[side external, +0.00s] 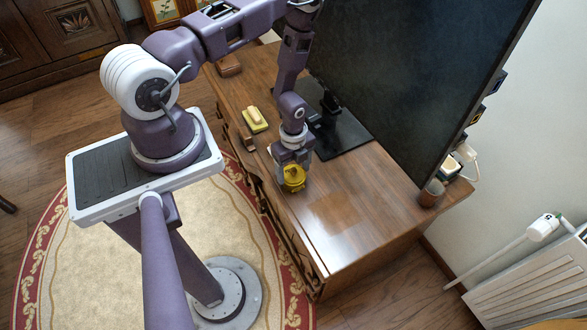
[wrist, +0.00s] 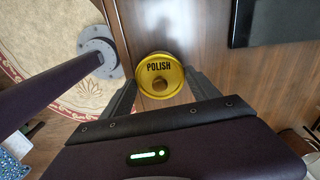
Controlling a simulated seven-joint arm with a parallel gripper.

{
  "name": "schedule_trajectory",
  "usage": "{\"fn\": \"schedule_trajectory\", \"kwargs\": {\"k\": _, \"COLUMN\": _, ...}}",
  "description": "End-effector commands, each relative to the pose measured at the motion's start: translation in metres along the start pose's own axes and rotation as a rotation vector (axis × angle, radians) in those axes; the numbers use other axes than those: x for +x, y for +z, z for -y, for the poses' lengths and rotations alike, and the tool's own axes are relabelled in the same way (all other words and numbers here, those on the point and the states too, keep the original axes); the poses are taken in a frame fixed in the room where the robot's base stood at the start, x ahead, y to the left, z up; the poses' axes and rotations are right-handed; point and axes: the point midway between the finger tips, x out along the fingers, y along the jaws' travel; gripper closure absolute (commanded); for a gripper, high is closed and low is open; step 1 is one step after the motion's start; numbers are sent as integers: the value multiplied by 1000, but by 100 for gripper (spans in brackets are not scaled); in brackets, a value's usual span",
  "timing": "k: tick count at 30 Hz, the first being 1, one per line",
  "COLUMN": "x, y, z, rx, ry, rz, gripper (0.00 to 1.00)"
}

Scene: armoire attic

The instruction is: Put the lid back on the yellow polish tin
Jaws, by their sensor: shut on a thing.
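The yellow lid (wrist: 160,66), round and marked POLISH with a brown knob in its middle, sits between the fingers of my gripper (wrist: 165,84) in the wrist view. The fingers are shut on its sides. In the side view my gripper (side external: 293,170) points down over the cabinet top, with yellow metal (side external: 294,184) at its fingertips. The tin cannot be told apart from the lid there, and in the wrist view anything under the lid is hidden. I cannot tell whether the lid touches the tin.
The wooden cabinet top (side external: 330,210) has free room at the front right. A large black screen (side external: 415,70) stands behind my gripper on a dark base (side external: 345,138). A brush on a yellow cloth (side external: 254,121) and a small brown block (side external: 248,143) lie to the left.

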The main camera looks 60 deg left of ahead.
Motion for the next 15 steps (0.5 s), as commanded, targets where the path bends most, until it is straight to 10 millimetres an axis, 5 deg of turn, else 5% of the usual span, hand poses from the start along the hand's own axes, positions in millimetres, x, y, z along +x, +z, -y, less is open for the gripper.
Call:
{"fn": "schedule_trajectory", "kwargs": {"k": 9, "x": 0, "y": 0, "z": 0, "rx": 0, "ry": 0, "rz": 0, "gripper": 69}}
{"fn": "schedule_trajectory", "kwargs": {"k": 10, "x": 0, "y": 0, "z": 0, "rx": 0, "ry": 0, "rz": 0, "gripper": 28}}
{"fn": "schedule_trajectory", "kwargs": {"k": 13, "x": 0, "y": 0, "z": 0, "rx": 0, "ry": 0, "rz": 0, "gripper": 9}}
{"fn": "schedule_trajectory", "kwargs": {"k": 15, "x": 0, "y": 0, "z": 0, "rx": 0, "ry": 0, "rz": 0, "gripper": 5}}
